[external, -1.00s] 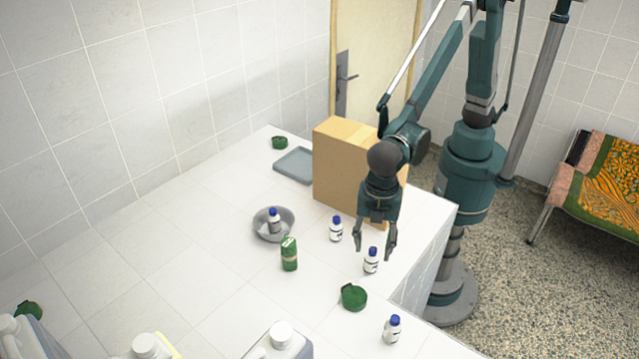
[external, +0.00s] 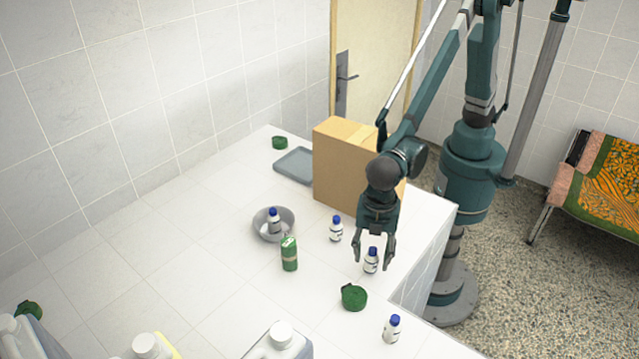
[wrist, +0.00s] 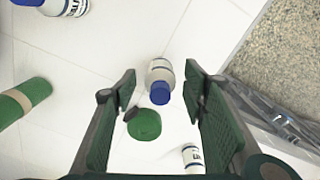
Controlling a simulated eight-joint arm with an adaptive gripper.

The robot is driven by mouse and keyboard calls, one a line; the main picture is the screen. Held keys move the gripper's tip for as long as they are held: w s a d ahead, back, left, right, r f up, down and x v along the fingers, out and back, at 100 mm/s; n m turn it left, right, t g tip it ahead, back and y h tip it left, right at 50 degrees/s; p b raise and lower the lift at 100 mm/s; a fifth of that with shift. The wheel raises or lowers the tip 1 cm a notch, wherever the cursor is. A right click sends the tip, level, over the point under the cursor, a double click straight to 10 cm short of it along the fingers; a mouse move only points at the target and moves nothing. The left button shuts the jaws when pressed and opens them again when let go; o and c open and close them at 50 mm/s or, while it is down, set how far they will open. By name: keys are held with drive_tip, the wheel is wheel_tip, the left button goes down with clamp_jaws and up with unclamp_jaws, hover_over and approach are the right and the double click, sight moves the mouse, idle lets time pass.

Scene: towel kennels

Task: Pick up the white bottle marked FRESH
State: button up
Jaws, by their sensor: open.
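Several small white bottles with blue caps are in view, and I cannot read FRESH on any label. One white bottle (external: 371,262) stands upright between the fingers of my open gripper (external: 373,266). In the wrist view this bottle (wrist: 159,72) lies between the fingertips of my gripper (wrist: 160,86), with no clear contact. A second bottle (external: 336,230) stands to the left, also at the top left of the wrist view (wrist: 66,6). A third bottle (external: 392,329) stands nearer the front, at the bottom of the wrist view (wrist: 192,158). Another bottle (external: 274,222) is in a grey bowl (external: 260,234).
A green can (external: 289,255) and a green lidded object (external: 354,297) stand close by. A cardboard box (external: 340,170) is behind my gripper. A grey tray (external: 293,166) lies farther back. Large jugs (external: 280,343) line the front. The counter edge is just right.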

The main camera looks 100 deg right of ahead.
sight(371, 263)
drive_tip(key=shift+a+f, duration=0.1)
drive_tip(key=shift+f, duration=1.7)
drive_tip(key=c, duration=1)
